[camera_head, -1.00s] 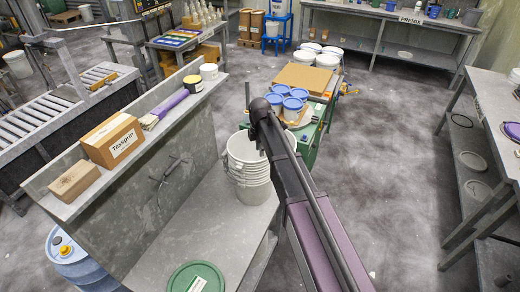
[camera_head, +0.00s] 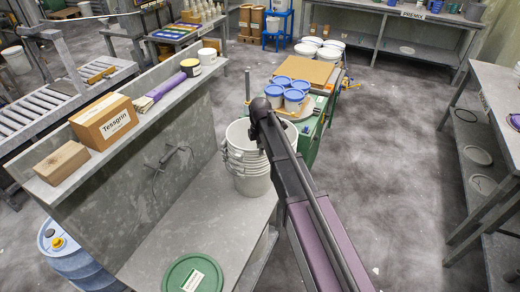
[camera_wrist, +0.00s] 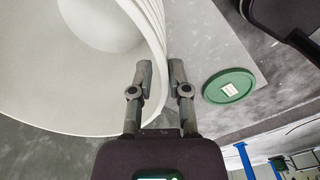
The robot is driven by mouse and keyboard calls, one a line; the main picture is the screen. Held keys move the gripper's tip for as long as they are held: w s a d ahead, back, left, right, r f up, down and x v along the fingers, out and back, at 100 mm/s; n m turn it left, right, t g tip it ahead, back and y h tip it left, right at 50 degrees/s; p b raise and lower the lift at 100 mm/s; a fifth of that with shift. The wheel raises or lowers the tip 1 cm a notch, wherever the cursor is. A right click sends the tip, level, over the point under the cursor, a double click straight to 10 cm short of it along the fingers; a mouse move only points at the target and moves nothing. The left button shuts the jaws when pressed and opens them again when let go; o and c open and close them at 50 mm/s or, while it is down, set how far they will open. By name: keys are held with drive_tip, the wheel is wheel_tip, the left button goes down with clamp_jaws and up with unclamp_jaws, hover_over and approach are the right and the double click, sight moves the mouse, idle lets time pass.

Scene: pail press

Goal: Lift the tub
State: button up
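A stack of nested off-white tubs (camera_head: 247,170) stands upright on the grey bench, by its far right end. My gripper (camera_head: 262,128) reaches down to the right side of the top rim, with its fingertips largely hidden in the head view. In the wrist view, the top tub (camera_wrist: 75,90) fills the upper left, its mouth facing me. My two fingers (camera_wrist: 161,77) straddle its wall, one on the inner side and one outside. They are only a small gap apart. I cannot tell whether they press on the wall.
A green round lid (camera_head: 192,276) lies on the bench's near end. A ledge along the left holds a Tessgrin carton (camera_head: 104,122), a wooden block (camera_head: 62,162) and cans. Behind the tubs, blue-lidded pots (camera_head: 285,92) stand on a green cart. Floor to the right is clear.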

clamp_jaws()
drive_tip(key=shift+r, duration=0.1)
drive_tip(key=shift+r+p, duration=0.7)
drive_tip(key=shift+p, duration=0.1)
drive_tip(key=shift+s, duration=0.1)
idle(0.3)
drive_tip(key=shift+r+p, duration=2.95)
drive_tip(key=shift+r, duration=0.05)
drive_tip(key=shift+t, duration=0.5)
